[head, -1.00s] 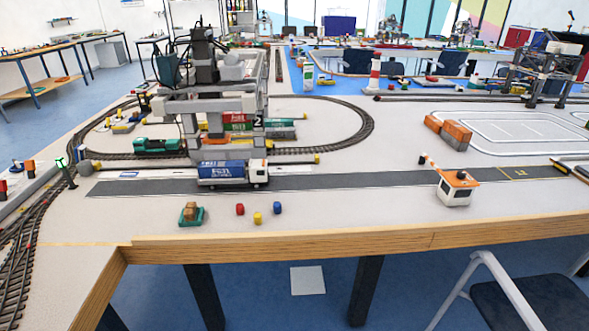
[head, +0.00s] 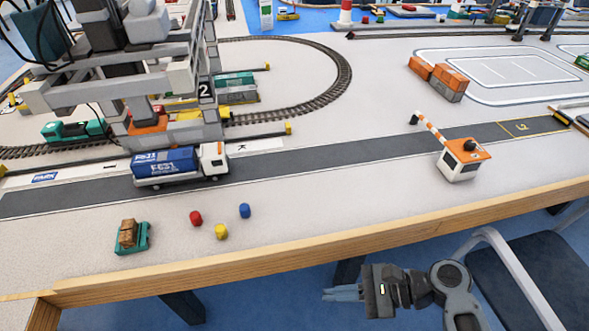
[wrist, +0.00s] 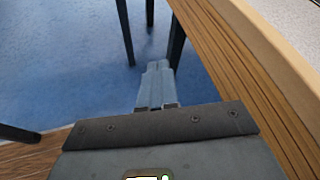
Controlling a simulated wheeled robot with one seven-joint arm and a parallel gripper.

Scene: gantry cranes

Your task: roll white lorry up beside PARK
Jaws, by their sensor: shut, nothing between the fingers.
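The white lorry (head: 178,165) carries a blue container and stands upright on the dark road strip (head: 300,158), its cab to the right. The PARK label (head: 45,177) is a white plate with blue on the road's far edge, to the left of the lorry and clear of it. My gripper (head: 328,293) is shut and empty beyond the table's front edge, well to the right and in front of the lorry. The wrist view shows its closed fingers (wrist: 158,68) over the blue floor, with the table's wooden edge to the right.
A grey gantry crane (head: 205,95) stands behind the lorry. Red, yellow and blue pegs (head: 221,231) and a teal cart with a brown load (head: 131,237) are in front of the road. A white booth with an orange roof (head: 462,160) stands to the right. A chair (head: 530,265) is at lower right.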

